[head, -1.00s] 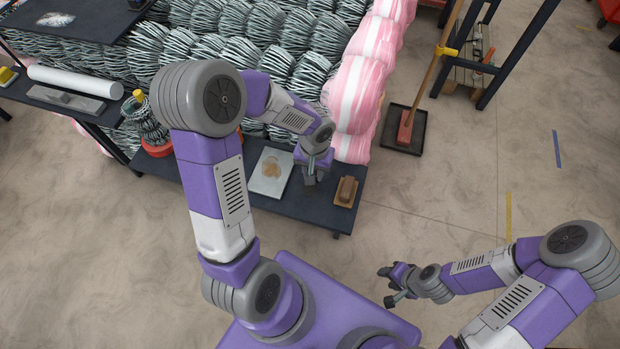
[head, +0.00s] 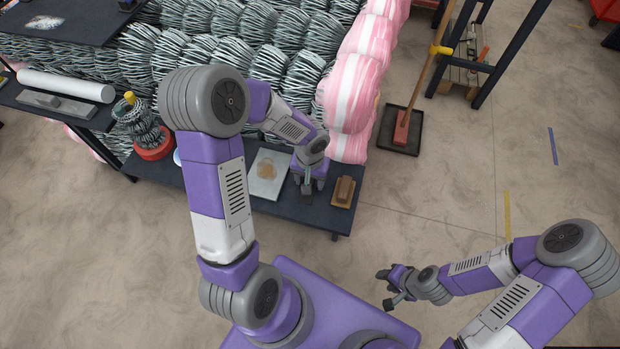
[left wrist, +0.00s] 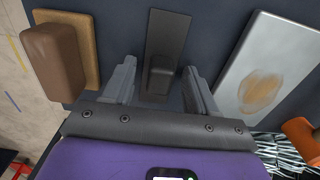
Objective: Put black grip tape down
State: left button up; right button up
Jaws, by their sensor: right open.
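A small black block (left wrist: 161,70), which looks like the black grip tape, sits at the near end of a flat dark plate (left wrist: 168,32) on the dark shelf (head: 270,205). My left gripper (left wrist: 158,88) is open, with one finger on each side of the black block and a visible gap to each; it also shows over the shelf in the head view (head: 307,187). Whether the block rests fully on the plate is hard to tell. My right gripper (head: 389,288) is open and empty over the floor, away from the shelf.
A brown block (head: 344,189) on a wooden plate and a light metal plate (head: 268,174) flank the left gripper on the shelf. Pink-and-white coils (head: 352,92) and grey wire coils (head: 290,70) rise behind. A red-based spool (head: 148,135) stands left.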

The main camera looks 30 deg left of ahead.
pick_arm(q)
jog(key=shift+r, duration=0.25)
notch_tip(320, 180, up, 12)
jog(key=p, duration=0.4)
jog(key=shift+f, duration=0.1)
dwell(0.4)
